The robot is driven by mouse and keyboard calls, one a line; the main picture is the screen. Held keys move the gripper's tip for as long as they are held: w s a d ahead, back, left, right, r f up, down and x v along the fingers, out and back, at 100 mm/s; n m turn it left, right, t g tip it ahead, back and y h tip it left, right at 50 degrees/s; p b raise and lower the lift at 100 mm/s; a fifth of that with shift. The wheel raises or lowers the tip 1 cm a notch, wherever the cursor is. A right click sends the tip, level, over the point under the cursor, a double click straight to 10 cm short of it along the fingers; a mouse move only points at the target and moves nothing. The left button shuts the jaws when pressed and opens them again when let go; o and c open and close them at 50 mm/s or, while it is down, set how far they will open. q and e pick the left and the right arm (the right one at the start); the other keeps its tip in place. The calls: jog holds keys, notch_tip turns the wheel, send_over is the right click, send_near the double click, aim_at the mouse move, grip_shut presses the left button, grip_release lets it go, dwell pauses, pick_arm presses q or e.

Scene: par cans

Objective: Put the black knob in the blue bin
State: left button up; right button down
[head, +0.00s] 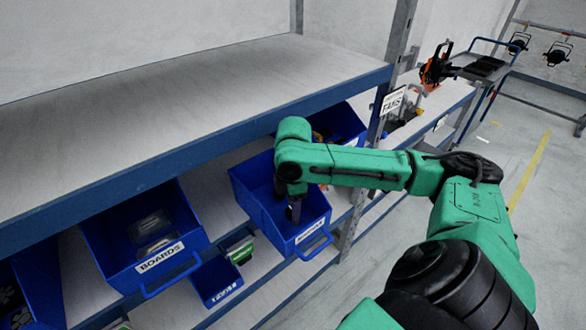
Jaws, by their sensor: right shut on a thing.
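My right arm reaches in from the right, and my right gripper (293,210) points down inside an open blue bin (247,185) on the lower shelf. The bin has a white label on its front, too small to read surely, and a blue handle. The gripper is shut on a small dark thing, taken as the black knob; it is too dark against the fingers to make out its shape. The fingertips are below the rim level, and I cannot tell whether they touch the floor of the bin. My left gripper is not in view.
A blue bin labelled BOARDS (110,245) stands to the left, with a small blue bin (216,281) between. Another blue bin (345,122) is behind my forearm. The upper shelf (180,100) is bare; its blue front edge runs close above the bins. A grey post stands right.

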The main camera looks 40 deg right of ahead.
jog(key=f, duration=0.3)
jog(key=shift+s, duration=0.2)
jog(key=shift+c, duration=2)
grip_release()
jog(key=shift+f, duration=0.15)
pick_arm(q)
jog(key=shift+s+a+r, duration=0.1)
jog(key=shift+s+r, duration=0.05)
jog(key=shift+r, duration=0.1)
pick_arm(e)
notch_tip(320, 180, up, 12)
jog(key=shift+r+b, duration=0.2)
jog(key=shift+b, duration=0.45)
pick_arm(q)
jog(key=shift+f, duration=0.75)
